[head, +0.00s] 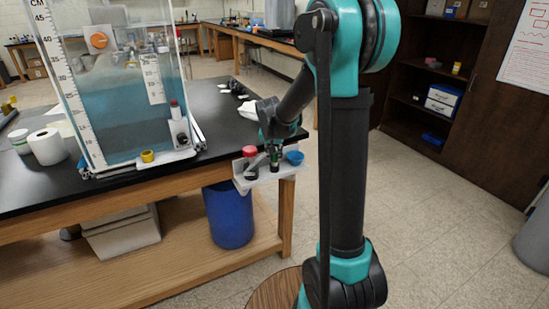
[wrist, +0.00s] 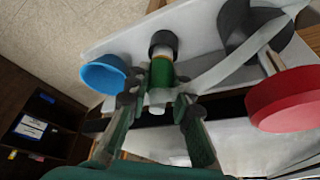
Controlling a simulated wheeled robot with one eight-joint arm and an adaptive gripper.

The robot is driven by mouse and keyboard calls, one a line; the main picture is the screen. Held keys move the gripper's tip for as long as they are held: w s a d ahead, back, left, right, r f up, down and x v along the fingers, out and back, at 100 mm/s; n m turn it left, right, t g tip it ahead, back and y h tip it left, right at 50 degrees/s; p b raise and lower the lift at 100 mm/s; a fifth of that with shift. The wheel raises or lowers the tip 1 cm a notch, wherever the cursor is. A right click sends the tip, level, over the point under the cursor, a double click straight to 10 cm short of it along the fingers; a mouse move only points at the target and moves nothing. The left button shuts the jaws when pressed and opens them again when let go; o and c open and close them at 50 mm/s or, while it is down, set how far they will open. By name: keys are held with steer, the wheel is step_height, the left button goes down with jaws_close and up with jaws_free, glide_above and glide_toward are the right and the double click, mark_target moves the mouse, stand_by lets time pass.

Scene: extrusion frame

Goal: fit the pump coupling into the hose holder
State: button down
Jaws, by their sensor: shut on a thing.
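My gripper (head: 274,145) reaches down over a small pale shelf at the table's front right corner. In the wrist view its two fingers (wrist: 160,88) are shut on a green cylindrical piece with a pale lower end, seemingly the pump coupling (wrist: 161,71). A black round collar (wrist: 163,42) lies at the piece's far end, near the pale shelf surface. I cannot tell whether the collar is part of the piece or of the holder, or whether they touch. The hose holder is not clearly identifiable; the pale shelf (head: 243,187) may belong to it.
A blue cup (wrist: 104,73) stands close left of the fingers in the wrist view. A red knob (wrist: 287,99) and a black cylinder (wrist: 240,27) with a grey strap are close on the right. A water tank (head: 130,110) stands on the black table (head: 215,110).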

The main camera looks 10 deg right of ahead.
steer(key=shift+f, duration=0.55)
steer(key=c, duration=1.3)
jaws_free()
steer(key=shift+c, duration=0.2)
steer(key=v, duration=1.2)
steer(key=s+d+f+n, duration=0.1)
steer(key=s+d+f, duration=0.1)
steer(key=s+f, duration=0.3)
steer(key=s+d+f+n+y, duration=0.1)
steer(key=s+f, duration=0.4)
steer(key=s, duration=0.7)
steer(key=s+d+f+n, duration=0.2)
steer(key=s+f, duration=0.2)
steer(key=s, duration=0.5)
steer(key=shift+d+f+y, duration=0.3)
steer(key=shift+f, duration=0.1)
